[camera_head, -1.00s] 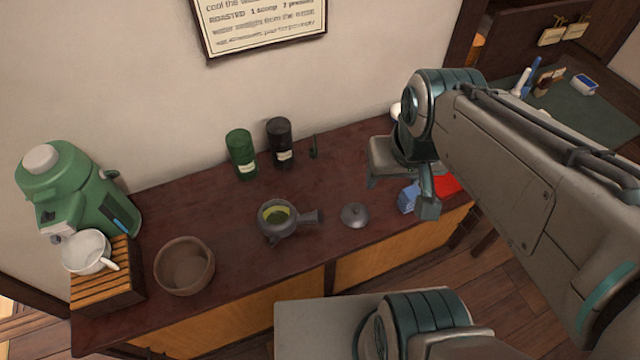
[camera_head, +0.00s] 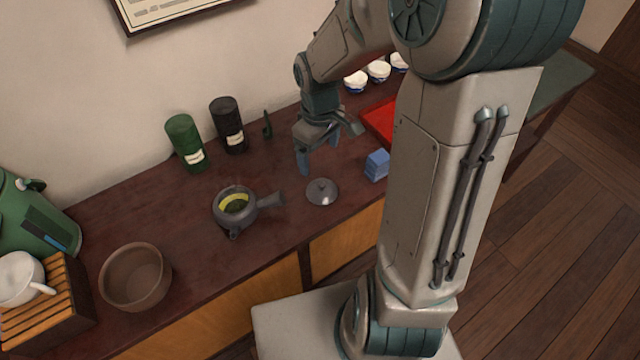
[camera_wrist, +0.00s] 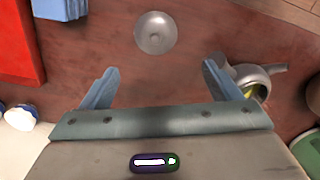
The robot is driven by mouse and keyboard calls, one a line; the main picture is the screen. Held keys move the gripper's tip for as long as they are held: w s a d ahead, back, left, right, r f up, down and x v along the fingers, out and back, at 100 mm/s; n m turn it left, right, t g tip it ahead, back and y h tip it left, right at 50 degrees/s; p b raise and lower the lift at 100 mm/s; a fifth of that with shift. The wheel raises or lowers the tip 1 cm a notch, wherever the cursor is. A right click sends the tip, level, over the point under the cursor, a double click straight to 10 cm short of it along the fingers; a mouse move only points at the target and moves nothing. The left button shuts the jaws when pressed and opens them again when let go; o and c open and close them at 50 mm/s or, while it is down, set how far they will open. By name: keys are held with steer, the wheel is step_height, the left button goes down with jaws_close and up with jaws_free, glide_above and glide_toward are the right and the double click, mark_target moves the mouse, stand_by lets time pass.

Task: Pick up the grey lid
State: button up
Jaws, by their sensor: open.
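The grey lid (camera_head: 322,191) is a small round dome with a knob, lying on the dark red-brown counter to the right of the grey teapot (camera_head: 235,206). The teapot is uncovered and shows yellow-green inside. In the wrist view the lid (camera_wrist: 155,32) sits beyond the fingertips, roughly centred between them. My gripper (camera_wrist: 160,75) is open and empty, with its two blue-grey fingers spread. In the head view my gripper (camera_head: 318,155) is above the counter, just behind the lid and apart from it.
A blue block (camera_head: 376,165) and a red tray (camera_head: 381,122) are right of the lid. Green (camera_head: 185,143) and black (camera_head: 229,126) canisters stand behind. A brown bowl (camera_head: 135,277) is at the left. White cups (camera_head: 378,72) stand at the back right. The counter in front of the lid is clear.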

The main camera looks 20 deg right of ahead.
mark_target(322, 184)
step_height(322, 184, down, 9)
steer(key=shift+r+b, duration=0.2)
steer(key=shift+b, duration=0.4)
steer(key=shift+w+d+f+b, duration=0.15)
steer(key=shift+d+f, duration=0.05)
steer(key=shift+f, duration=1.1)
steer(key=shift+w+d+f+b, duration=0.1)
steer(key=shift+d+f+b, duration=0.05)
steer(key=shift+f, duration=1.1)
steer(key=c, duration=1.1)
steer(key=shift+s, duration=0.1)
steer(key=shift+c, duration=0.7)
